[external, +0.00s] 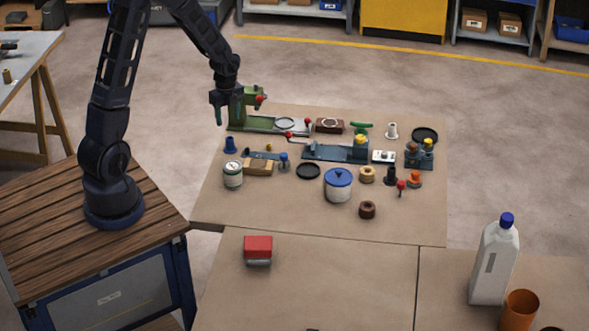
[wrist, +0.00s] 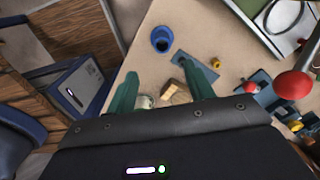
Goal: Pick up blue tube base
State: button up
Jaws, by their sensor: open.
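The blue tube base (external: 230,145) is a small, dark blue, flared piece standing at the left edge of the cardboard-brown work table. In the wrist view it (wrist: 161,39) shows from above as a round blue ring with a dark hollow, beyond my fingertips. My gripper (external: 218,118) hangs above the table's back left corner, behind and above the tube base, not touching it. In the wrist view my gripper (wrist: 158,72) has two green fingers spread apart with nothing held between them.
A green press (external: 240,107) with red knobs stands close beside my gripper. A wooden block (external: 258,168), a labelled can (external: 232,175) and a blue-lidded pot (external: 338,184) stand nearer the front. The table's front left area is mostly bare.

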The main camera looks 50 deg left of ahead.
send_over(230, 139)
jog(key=s+d, duration=0.1)
jog(key=d, duration=0.1)
jog(key=shift+s+a+f, duration=0.1)
jog(key=shift+a+f, duration=0.05)
jog(key=shift+f, duration=1.25)
jog(key=shift+a+f, duration=0.1)
jog(key=shift+f, duration=1.25)
jog(key=shift+w+a+f, duration=0.15)
jog(key=shift+a+f, duration=0.05)
jog(key=shift+f, duration=1.1)
jog(key=shift+w+a+f, duration=0.15)
jog(key=shift+f, duration=1.15)
jog(key=c, duration=1.1)
jog(key=shift+r, duration=0.15)
